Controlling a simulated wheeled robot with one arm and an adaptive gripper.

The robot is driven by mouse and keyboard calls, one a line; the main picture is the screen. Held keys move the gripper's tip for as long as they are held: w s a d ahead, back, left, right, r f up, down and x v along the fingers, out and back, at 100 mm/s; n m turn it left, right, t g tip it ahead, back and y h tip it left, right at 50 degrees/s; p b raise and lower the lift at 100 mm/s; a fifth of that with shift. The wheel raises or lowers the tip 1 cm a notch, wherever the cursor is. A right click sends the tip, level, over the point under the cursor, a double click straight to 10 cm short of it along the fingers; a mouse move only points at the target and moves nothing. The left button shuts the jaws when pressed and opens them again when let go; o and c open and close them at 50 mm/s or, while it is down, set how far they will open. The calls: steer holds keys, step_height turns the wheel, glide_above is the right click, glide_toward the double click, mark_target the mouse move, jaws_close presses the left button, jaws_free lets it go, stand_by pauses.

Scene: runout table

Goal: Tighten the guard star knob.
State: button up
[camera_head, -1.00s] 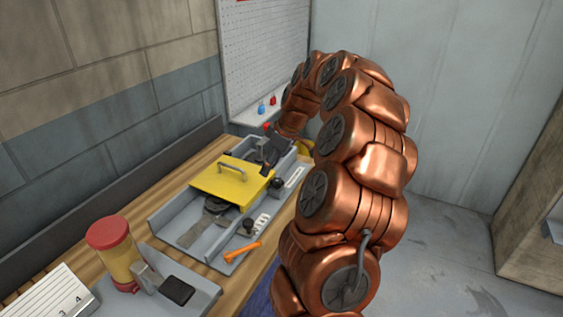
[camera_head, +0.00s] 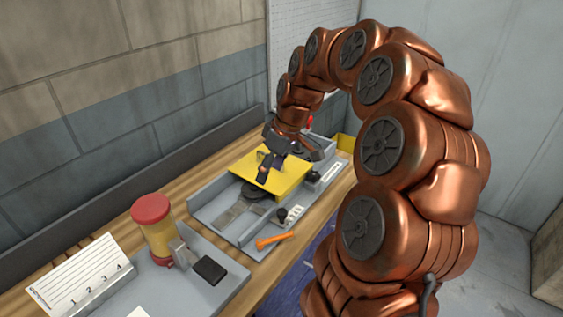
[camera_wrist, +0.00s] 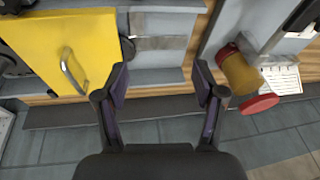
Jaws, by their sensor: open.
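The yellow guard (camera_head: 280,181) with a metal handle sits over the grey machine tray on the bench. The guard also shows at the left of the wrist view (camera_wrist: 75,42). A dark round knob (camera_head: 313,176) stands at the guard's right side; I cannot tell whether it is star-shaped. Another black knob (camera_head: 282,215) stands on the tray's near edge. My gripper (camera_head: 291,166) is above the guard in the head view, its fingers apart. In the wrist view my gripper (camera_wrist: 161,76) is open and empty, to the right of the guard and handle.
An orange wrench-like tool (camera_head: 275,240) lies at the tray's near edge. A red-capped yellow container (camera_head: 155,230) and a numbered white card rack (camera_head: 82,278) stand at the left. A wall runs behind the bench.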

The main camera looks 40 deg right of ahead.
steer(key=s+a+r+g, duration=0.1)
steer(key=s+a, duration=0.4)
steer(key=a, duration=0.3)
steer(key=shift+p, duration=0.35)
steer(key=shift+a+r, duration=0.1)
steer(key=shift+a, duration=0.1)
